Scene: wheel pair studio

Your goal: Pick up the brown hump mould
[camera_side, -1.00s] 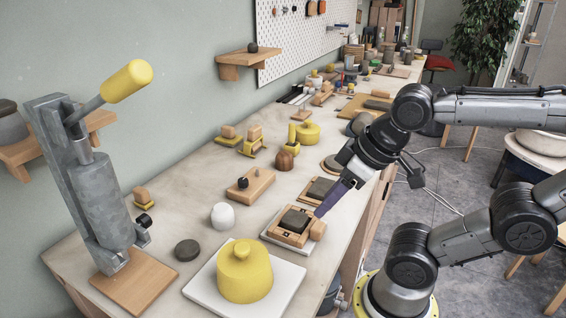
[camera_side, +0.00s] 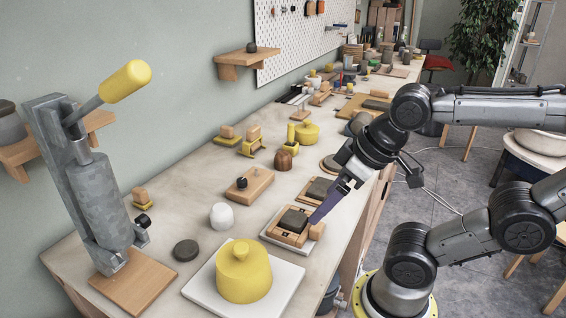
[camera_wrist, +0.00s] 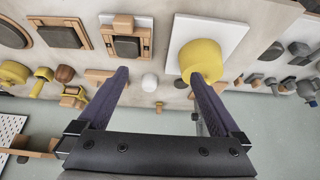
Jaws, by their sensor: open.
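The brown hump mould (camera_side: 283,160) is a small dark brown dome standing on the bench, left of and beyond my gripper in the side view. It also shows at the left of the wrist view (camera_wrist: 64,74), outside the span of my fingers. My gripper (camera_side: 314,220) is open, with its purple fingers pointing down over the front of the bench near a wooden frame holding a grey block (camera_side: 295,220). In the wrist view my gripper (camera_wrist: 155,78) has nothing held between its fingers. The side view does not clearly show its height above the frame.
A white dome (camera_side: 221,215) and a wooden block with a dark knob (camera_side: 250,184) stand left of my gripper. A yellow lidded pot (camera_side: 244,272) sits on a white board in front. Yellow-based tools (camera_side: 251,142) and another yellow pot (camera_side: 307,132) stand near the mould.

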